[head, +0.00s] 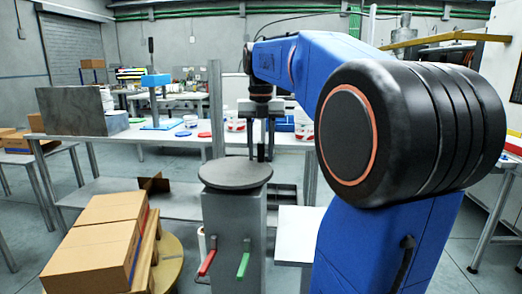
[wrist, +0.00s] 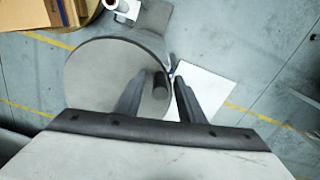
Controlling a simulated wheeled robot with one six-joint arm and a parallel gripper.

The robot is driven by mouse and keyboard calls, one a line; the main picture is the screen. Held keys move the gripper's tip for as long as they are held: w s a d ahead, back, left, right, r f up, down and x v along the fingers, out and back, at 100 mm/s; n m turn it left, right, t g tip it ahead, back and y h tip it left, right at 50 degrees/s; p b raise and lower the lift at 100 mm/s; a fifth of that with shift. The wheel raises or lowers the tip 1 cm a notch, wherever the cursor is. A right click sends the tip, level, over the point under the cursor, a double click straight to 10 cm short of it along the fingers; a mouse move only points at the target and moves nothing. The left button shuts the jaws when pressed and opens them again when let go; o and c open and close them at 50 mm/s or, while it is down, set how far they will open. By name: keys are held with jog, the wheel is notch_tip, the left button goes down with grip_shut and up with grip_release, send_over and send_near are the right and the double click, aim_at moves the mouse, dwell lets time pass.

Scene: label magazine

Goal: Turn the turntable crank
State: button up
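The turntable is a round grey disc (head: 222,173) on a grey pedestal, also seen from above in the wrist view (wrist: 95,75). A short dark upright crank peg (head: 261,151) stands near the disc's right edge; it also shows in the wrist view (wrist: 160,88). My gripper (head: 260,143) points down over that edge. I cannot tell whether either finger touches the peg.
A red lever (head: 207,262) and a green lever (head: 243,260) hang on the pedestal's front. Cardboard boxes (head: 95,245) stand at the front left. A white surface (head: 298,232) is right of the pedestal. A long bench with tubs and lids (head: 190,120) runs behind.

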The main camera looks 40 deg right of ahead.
notch_tip(320, 180, up, 17)
jog(key=shift+r, duration=0.2)
dwell(0.7)
